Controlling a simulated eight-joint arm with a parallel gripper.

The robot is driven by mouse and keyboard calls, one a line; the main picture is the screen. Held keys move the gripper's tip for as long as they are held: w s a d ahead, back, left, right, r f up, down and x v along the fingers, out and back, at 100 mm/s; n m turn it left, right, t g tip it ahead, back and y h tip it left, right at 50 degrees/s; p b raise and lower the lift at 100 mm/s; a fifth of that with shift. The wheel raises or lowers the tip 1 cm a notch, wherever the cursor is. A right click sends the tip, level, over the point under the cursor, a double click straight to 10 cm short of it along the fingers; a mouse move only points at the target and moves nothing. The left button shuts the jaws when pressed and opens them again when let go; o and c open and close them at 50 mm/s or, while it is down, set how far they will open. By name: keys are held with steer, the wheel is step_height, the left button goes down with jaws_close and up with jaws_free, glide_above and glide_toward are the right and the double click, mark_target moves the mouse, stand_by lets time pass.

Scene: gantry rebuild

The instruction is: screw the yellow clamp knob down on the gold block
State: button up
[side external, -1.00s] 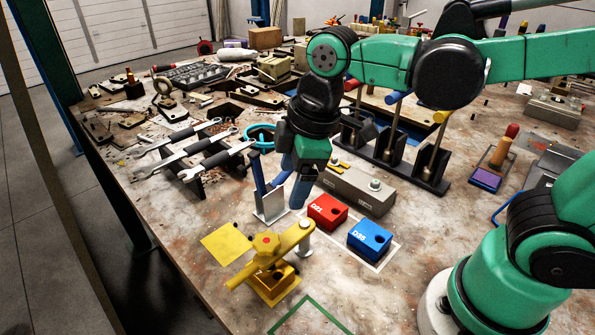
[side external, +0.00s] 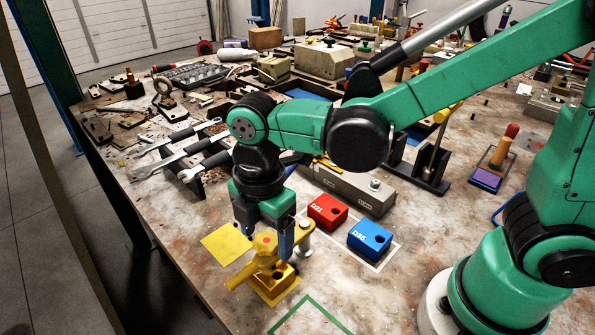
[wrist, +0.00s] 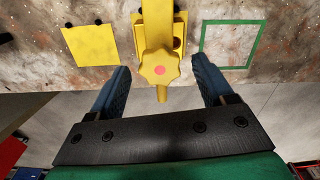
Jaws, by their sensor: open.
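The yellow clamp knob (side external: 264,243), a lobed knob with a red centre, sits on the yellow clamp arm (side external: 303,231) above the gold block (side external: 284,277). In the wrist view the knob (wrist: 158,69) lies between my two blue fingers, with gaps on both sides. The gold block (wrist: 179,33) shows partly behind the clamp arm. My gripper (side external: 268,244) is open and points down close over the knob, one finger on each side. The far finger is partly hidden in the side external view.
A red block (side external: 327,211) and a blue block (side external: 369,241) stand right of the clamp. A yellow square (side external: 226,243) and a green outline (side external: 311,316) mark the table either side. Wrenches on a rack (side external: 190,155) lie behind.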

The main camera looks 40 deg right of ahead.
mark_target(267, 240)
jaws_close()
steer(key=m, duration=0.4)
stand_by(0.4)
jaws_free()
steer(key=shift+r, duration=2.8)
